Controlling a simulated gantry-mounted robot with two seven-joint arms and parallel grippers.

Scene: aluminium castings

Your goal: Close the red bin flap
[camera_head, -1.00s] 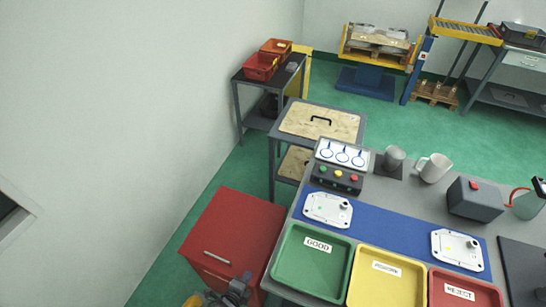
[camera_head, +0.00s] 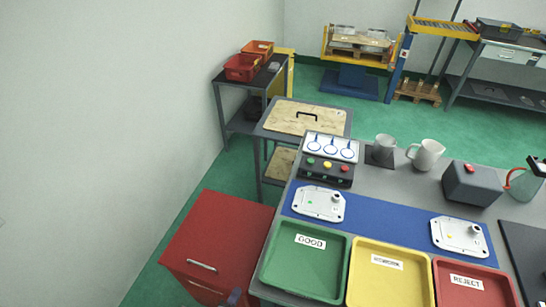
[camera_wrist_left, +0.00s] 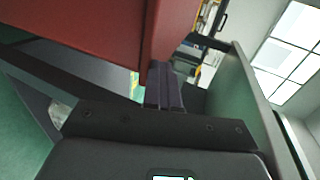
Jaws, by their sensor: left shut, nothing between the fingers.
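The red bin (camera_head: 222,235) stands on the floor left of the workbench. Its broad red upper face shows in the head view, with a pale bar handle (camera_head: 202,265) near the front edge. How far its flap stands open I cannot tell. Only a small dark part of my left gripper (camera_head: 234,297) shows at the bottom edge, by the bin's front right side. In the left wrist view, a large red panel (camera_wrist_left: 90,35) fills the upper left. My left gripper's fingers (camera_wrist_left: 164,75) are shut and empty, close to the panel's lower edge; contact is unclear. My right gripper is out of view.
The workbench edge is close on the bin's right, with a green GOOD tray (camera_head: 268,262), a yellow tray (camera_head: 352,280) and a red REJECT tray (camera_head: 508,290). A cart (camera_head: 343,129) stands behind. The white wall (camera_head: 90,130) is left of the bin.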

